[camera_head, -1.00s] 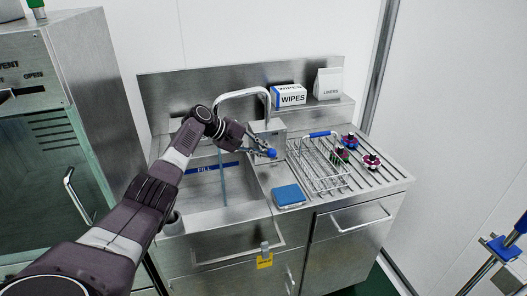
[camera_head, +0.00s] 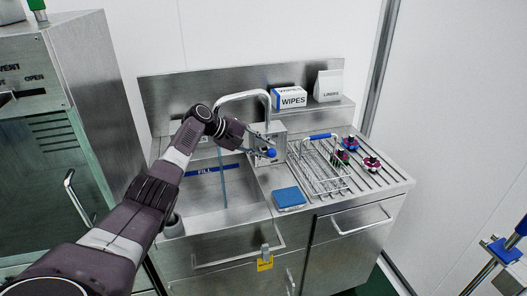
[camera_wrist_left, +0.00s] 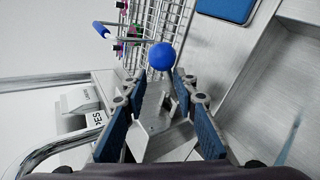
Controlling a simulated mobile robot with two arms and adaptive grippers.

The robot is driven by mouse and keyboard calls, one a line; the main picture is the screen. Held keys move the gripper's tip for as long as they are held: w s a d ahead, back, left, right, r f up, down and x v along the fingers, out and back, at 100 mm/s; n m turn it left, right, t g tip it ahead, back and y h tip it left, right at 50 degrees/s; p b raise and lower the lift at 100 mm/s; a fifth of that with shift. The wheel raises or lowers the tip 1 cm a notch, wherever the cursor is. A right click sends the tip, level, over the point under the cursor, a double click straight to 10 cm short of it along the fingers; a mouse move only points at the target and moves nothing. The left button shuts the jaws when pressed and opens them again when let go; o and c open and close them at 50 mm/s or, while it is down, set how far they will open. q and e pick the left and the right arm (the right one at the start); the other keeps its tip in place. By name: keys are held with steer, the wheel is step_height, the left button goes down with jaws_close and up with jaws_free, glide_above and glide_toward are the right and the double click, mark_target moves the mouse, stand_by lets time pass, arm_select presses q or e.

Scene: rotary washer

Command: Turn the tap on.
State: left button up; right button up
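The tap has a curved steel spout (camera_head: 245,94) over the sink and a lever with a blue ball knob (camera_head: 271,153) on a steel block to its right. In the left wrist view the knob (camera_wrist_left: 160,56) stands just beyond my fingertips, with the grey lever (camera_wrist_left: 154,105) between the fingers. My left gripper (camera_head: 263,146) is open around the lever, with gaps beside it (camera_wrist_left: 153,86). A thin pale-blue stream (camera_head: 223,180) runs down into the sink (camera_head: 200,203). My right gripper is out of view.
A wire basket (camera_head: 325,170) with a blue handle and several small coloured parts (camera_head: 371,164) stand on the ribbed drainer. A blue pad (camera_head: 288,197) lies in front. A wipes box (camera_head: 290,97) and a liners bag (camera_head: 329,86) sit on the back shelf.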

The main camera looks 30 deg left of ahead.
arm_select(q)
steer(key=shift+d+f, duration=0.1)
steer(key=shift+f, duration=0.2)
steer(key=v, duration=1.2)
steer(key=shift+r, duration=0.1)
